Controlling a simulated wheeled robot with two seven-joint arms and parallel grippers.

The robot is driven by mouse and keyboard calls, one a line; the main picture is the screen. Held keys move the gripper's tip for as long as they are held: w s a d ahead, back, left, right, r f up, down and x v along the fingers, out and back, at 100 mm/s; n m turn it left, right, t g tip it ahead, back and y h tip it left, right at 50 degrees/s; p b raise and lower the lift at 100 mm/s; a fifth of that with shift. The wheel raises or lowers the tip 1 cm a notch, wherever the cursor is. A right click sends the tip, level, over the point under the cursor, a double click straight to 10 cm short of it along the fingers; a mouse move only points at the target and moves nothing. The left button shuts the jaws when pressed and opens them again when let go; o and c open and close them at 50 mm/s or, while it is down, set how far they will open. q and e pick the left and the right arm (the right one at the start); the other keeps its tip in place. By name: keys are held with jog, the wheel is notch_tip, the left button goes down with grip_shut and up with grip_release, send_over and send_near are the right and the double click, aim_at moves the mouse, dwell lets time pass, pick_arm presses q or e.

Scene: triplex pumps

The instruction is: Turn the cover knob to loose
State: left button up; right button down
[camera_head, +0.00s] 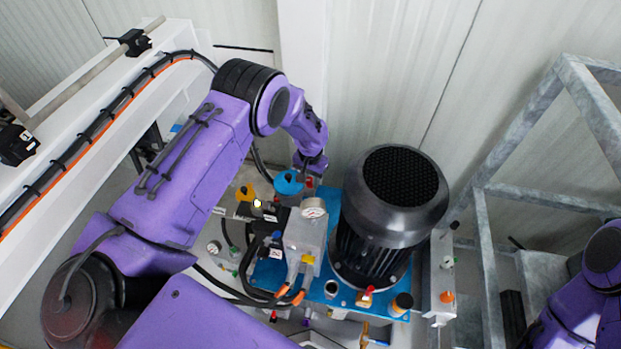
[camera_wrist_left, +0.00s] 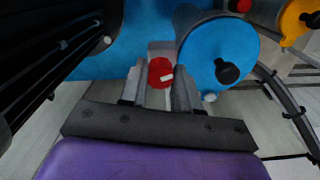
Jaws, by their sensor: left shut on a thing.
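My left gripper (camera_head: 308,170) reaches down behind the pump unit, beside a blue round canister (camera_head: 289,182). In the left wrist view its two grey fingers (camera_wrist_left: 161,88) stand on either side of a small red knob (camera_wrist_left: 160,72) with a white mark. The fingers are shut on the red knob. The mark's meaning cannot be read. The knob sits above a blue surface, just left of the canister, which has a black knob (camera_wrist_left: 227,71) on its end. In the head view the gripper and canister partly hide the red knob. My right gripper is not in view; only part of that arm shows at the right edge.
A large black motor (camera_head: 392,215) stands right of the gripper on a blue plate (camera_head: 270,272). A grey metal frame (camera_head: 490,235) stands at the right, and a wall is behind.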

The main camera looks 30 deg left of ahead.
aim_at(311, 180)
pick_arm(q)
jog(key=shift+w, duration=0.1)
jog(key=o, duration=1.1)
jog(key=shift+c, duration=0.2)
notch_tip(311, 180, up, 11)
jog(key=shift+f, duration=0.2)
jog(key=shift+r, duration=0.1)
